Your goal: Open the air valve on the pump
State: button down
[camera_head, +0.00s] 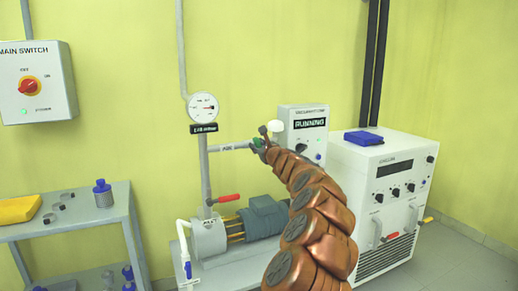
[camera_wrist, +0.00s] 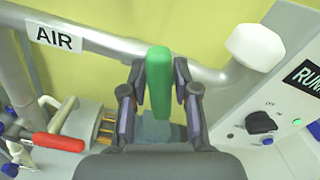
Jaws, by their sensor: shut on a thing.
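The green air valve handle (camera_wrist: 158,80) stands between my fingertips in the wrist view and lies crosswise to the grey pipe (camera_wrist: 105,43) with the AIR label. My gripper (camera_wrist: 156,92) is shut on the handle, one finger on each side. In the head view, my gripper (camera_head: 262,143) is at the right end of the AIR pipe (camera_head: 230,147), where only a bit of green shows. The pump (camera_head: 209,240) with its blue-grey motor (camera_head: 264,215) stands below. A red handle (camera_head: 229,198) sits on the pump's upright pipe; it also shows in the wrist view (camera_wrist: 58,141).
A white cap (camera_wrist: 255,46) tops the pipe end just right of my gripper. Close behind is the control box (camera_head: 303,122) reading RUNNING. A pressure gauge (camera_head: 203,107) is left, a white chiller unit (camera_head: 382,190) right, and a shelf (camera_head: 75,215) far left.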

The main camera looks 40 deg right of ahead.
jog(key=n, duration=0.1)
jog(key=n+b, duration=0.2)
jog(key=shift+a+f+n, duration=0.1)
jog(key=shift+f+n, duration=0.15)
jog(key=shift+n, duration=0.15)
jog(key=n+b, duration=0.3)
jog(key=shift+f+n, duration=0.1)
jog(key=shift+n, duration=0.2)
jog(key=n+b, duration=0.3)
jog(key=n, duration=0.1)
jog(key=shift+w+a+n+b, duration=0.1)
jog(key=shift+a+n+b, duration=0.05)
jog(key=shift+n+b, duration=0.2)
jog(key=shift+n, duration=0.25)
jog(key=c, duration=1)
grip_release()
